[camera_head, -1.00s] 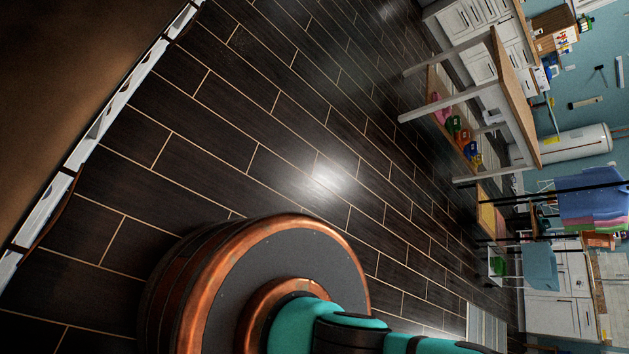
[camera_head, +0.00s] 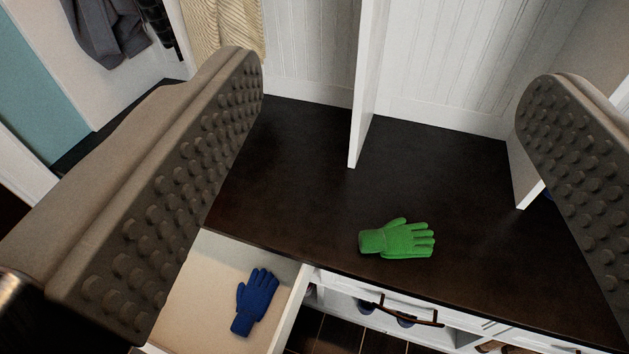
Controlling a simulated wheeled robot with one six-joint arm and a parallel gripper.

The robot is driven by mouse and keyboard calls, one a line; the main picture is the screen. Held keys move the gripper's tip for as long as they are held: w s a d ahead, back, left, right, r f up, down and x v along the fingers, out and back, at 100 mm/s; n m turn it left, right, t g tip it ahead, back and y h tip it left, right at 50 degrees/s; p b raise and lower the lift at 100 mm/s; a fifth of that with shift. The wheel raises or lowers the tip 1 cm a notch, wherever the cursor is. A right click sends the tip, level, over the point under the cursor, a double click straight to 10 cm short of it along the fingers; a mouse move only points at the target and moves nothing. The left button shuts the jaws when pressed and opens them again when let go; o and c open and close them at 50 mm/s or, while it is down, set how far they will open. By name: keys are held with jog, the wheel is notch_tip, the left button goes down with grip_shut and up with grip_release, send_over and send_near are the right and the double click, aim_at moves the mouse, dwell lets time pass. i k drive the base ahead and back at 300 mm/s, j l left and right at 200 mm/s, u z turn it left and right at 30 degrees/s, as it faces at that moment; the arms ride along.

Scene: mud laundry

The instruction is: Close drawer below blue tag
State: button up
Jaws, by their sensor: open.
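An open drawer (camera_head: 205,285) with a pale inside is pulled out below the dark bench top at the lower left. A blue glove (camera_head: 256,300) lies in it. My gripper (camera_head: 390,90) is open and empty, with its two studded grey fingers wide apart at the left and right of the view. The left finger partly covers the drawer's left side. The drawer's front panel is mostly out of view at the bottom. No blue tag can be made out.
A green glove (camera_head: 398,239) lies on the dark bench top (camera_head: 300,190). White upright dividers (camera_head: 360,90) stand on the bench. To the right of the open drawer is a drawer front with a dark handle (camera_head: 400,312), which looks shut. Dark clothing (camera_head: 110,35) hangs at the upper left.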

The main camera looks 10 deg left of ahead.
aim_at(198, 316)
jog(key=k+u, duration=0.75)
jog(key=k+j+u, duration=0.2)
jog(key=k+u, duration=0.15)
